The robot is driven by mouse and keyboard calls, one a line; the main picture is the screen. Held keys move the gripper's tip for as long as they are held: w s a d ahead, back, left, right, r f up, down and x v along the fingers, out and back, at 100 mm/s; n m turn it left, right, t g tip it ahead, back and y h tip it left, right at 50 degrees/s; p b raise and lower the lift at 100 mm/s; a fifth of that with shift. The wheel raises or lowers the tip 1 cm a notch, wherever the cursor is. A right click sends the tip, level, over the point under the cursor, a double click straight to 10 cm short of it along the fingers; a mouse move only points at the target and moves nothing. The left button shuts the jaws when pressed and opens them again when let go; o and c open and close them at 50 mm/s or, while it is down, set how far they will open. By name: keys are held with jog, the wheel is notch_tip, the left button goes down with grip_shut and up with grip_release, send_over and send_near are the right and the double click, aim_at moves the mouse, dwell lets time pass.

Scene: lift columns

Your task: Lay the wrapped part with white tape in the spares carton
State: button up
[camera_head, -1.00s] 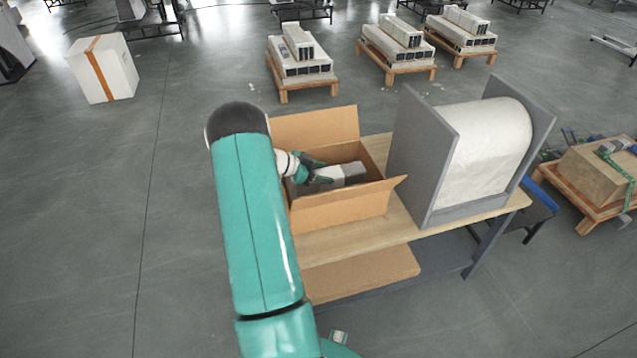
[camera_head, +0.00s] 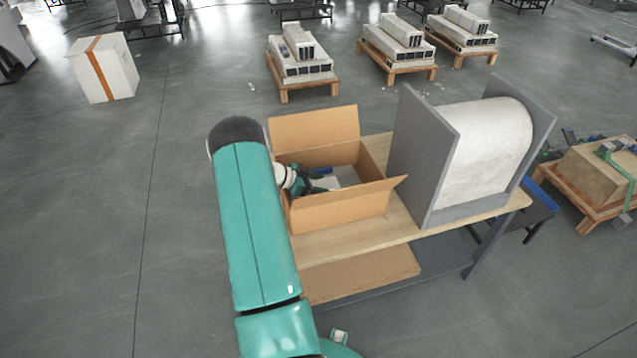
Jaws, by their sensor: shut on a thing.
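The open cardboard carton (camera_head: 345,207) stands on the wooden-topped bench with its flaps folded outward. My gripper (camera_head: 312,184) is down inside the carton, near its left side. It is shut on a pale grey-white wrapped part (camera_head: 331,183), of which only a small piece shows. The carton's front wall and my gripper hide the rest of the part. I cannot make out its tape, or whether it touches the carton floor.
A blue item (camera_head: 322,171) shows inside the carton by my gripper. A big white roll (camera_head: 487,145) in a grey stand (camera_head: 420,150) stands on the bench to the right. The bench top (camera_head: 400,226) has a narrow clear strip in front of the carton.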

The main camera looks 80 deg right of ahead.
jog(key=shift+f, duration=0.2)
jog(key=o, duration=1.4)
